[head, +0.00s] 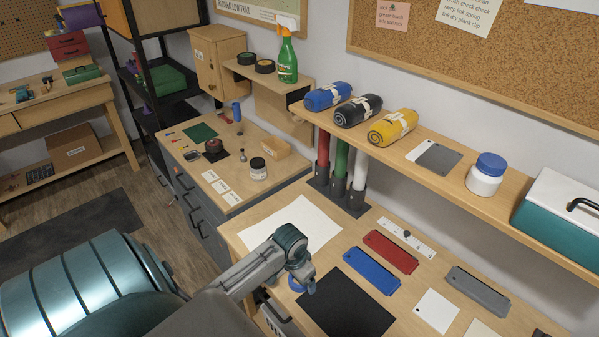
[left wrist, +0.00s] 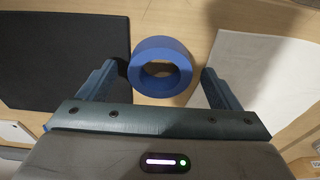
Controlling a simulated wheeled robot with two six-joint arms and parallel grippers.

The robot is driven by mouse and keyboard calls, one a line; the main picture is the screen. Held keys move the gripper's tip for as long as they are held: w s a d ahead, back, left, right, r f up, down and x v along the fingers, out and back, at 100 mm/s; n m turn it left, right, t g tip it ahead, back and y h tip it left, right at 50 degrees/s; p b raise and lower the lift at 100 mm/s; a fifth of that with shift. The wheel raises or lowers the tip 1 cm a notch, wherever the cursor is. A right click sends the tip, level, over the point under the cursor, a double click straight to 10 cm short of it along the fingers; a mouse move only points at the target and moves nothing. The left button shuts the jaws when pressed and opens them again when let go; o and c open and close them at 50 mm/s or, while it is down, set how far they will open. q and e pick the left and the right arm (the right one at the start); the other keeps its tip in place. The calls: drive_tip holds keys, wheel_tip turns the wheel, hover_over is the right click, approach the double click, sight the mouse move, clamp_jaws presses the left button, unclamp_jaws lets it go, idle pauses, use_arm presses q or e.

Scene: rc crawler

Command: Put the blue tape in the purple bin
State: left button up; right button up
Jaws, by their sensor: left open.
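The blue tape (left wrist: 160,87) is a thick ring lying on the wooden table, between a black mat and a white sheet. My left gripper (left wrist: 160,71) is open, with one finger on each side of the tape and a visible gap on both sides. In the head view the gripper (head: 300,279) points down at the table, and a little of the tape (head: 296,286) shows beside it, mostly hidden. My right gripper is not in view.
The black mat (head: 345,303) and white sheet (head: 290,225) lie flat near the gripper. Blue (head: 371,271) and red (head: 390,252) plates lie to the right. A wall shelf (head: 400,150) with rolled towels overhangs the table's back. A lower workbench (head: 225,190) stands at left.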

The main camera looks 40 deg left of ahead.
use_arm(q)
drive_tip(key=shift+w+f, duration=0.1)
drive_tip(key=c, duration=1.2)
drive_tip(key=shift+o, duration=0.2)
